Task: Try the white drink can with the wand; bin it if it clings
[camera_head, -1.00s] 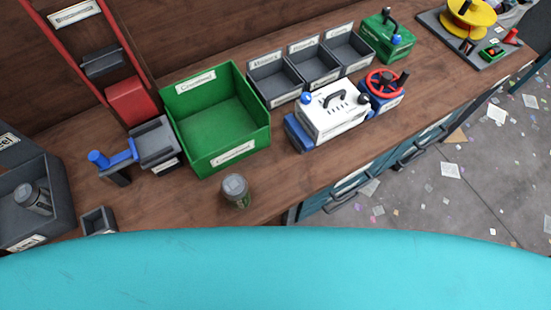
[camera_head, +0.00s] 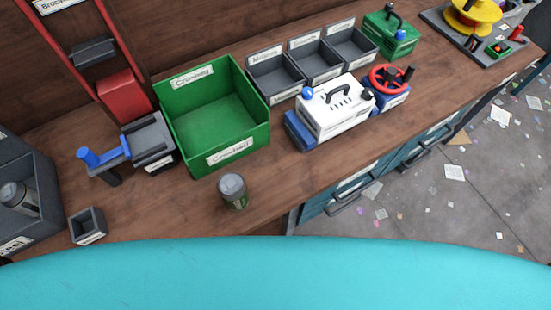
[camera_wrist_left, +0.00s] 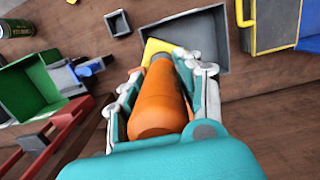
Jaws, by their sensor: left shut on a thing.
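My left gripper (camera_wrist_left: 160,98) shows only in the left wrist view. It is shut on an orange handle (camera_wrist_left: 158,105) with a yellow part (camera_wrist_left: 158,47) at its far end, which looks like the wand. The wand points toward a grey bin (camera_wrist_left: 222,58), but I cannot tell if it touches it. A can with a pale grey top and dark greenish side (camera_head: 233,192) stands upright on the bench before the green bin. A grey-topped can (camera_head: 18,198) is in the grey bin (camera_head: 52,190) at far left. No plainly white can shows. My right gripper is not in view.
The green bin (camera_head: 240,140) stands mid-bench beside a red frame (camera_head: 127,100). A small grey box (camera_head: 88,228) sits near the left bin. Three grey trays (camera_head: 275,80), a white case (camera_head: 335,108) and a red wheel (camera_head: 388,78) stand to the right. Bench around the greenish can is clear.

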